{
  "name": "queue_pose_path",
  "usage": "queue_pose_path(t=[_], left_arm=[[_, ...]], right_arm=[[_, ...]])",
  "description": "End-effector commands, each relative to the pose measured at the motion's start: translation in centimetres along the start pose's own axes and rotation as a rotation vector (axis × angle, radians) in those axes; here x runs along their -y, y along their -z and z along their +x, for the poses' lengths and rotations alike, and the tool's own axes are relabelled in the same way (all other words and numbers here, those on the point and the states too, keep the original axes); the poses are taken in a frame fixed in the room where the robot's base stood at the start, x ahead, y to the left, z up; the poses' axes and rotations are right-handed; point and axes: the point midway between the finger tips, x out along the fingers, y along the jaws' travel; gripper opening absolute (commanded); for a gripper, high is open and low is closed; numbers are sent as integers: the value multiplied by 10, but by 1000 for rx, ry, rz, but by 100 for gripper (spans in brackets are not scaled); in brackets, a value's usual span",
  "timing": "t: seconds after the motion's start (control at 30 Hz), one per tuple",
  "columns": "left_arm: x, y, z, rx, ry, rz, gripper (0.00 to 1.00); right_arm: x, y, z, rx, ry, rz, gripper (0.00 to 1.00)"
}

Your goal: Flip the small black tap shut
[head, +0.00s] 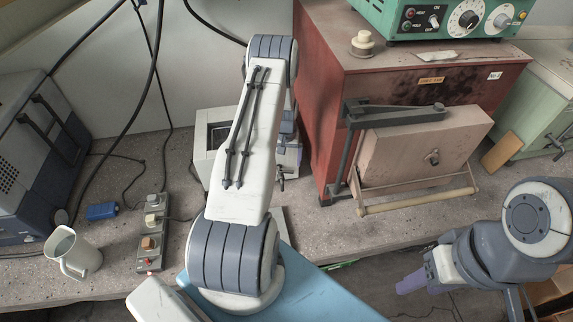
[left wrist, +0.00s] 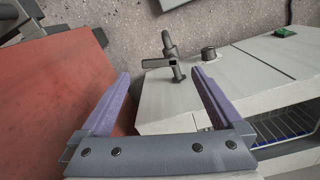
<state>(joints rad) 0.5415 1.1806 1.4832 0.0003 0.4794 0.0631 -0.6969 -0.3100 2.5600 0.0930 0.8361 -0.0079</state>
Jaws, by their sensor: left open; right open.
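The small black tap (left wrist: 174,68) sticks out at the edge of a pale box (left wrist: 225,75) in the left wrist view. Its short bar handle lies crosswise. In the head view a small dark part at the right front of the pale box (head: 207,135) looks like the tap (head: 281,183). My left gripper (left wrist: 161,74) is open and empty, with its purple fingers either side of the tap in the picture; I see no contact. In the head view my left arm hides it and much of the box. My right gripper (head: 412,282) is open at lower right, away from the tap.
A red cabinet (head: 315,110) stands close right of the pale box, with a pinkish door and rail in front. A green instrument (head: 455,20) sits on top. A white jug (head: 72,252), a switch strip (head: 151,240) and cables lie at left.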

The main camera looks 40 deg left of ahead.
Motion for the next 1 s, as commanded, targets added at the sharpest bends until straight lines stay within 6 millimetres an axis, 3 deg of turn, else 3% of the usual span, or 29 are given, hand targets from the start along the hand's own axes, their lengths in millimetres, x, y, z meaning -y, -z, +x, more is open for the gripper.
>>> queue_pose_path(t=[0.3, 0.67, 0.7, 0.9, 1.0], left_arm=[[0, 0, 38, -1, 0, 1, 100], [0, 1, 44, -3, 0, 1, 100], [0, 1, 44, -3, 0, 1, 96], [0, 1, 44, -2, 0, 1, 20], [0, 1, 45, -3, 0, -6, 18]], right_arm=[[1, 1, -16, 0, 0, 0, 50], [1, 1, -17, 0, 0, 0, 50], [1, 1, -17, 0, 0, 0, 50], [1, 1, -17, 0, 0, 0, 50], [1, 1, -15, 0, 0, 0, 50]])
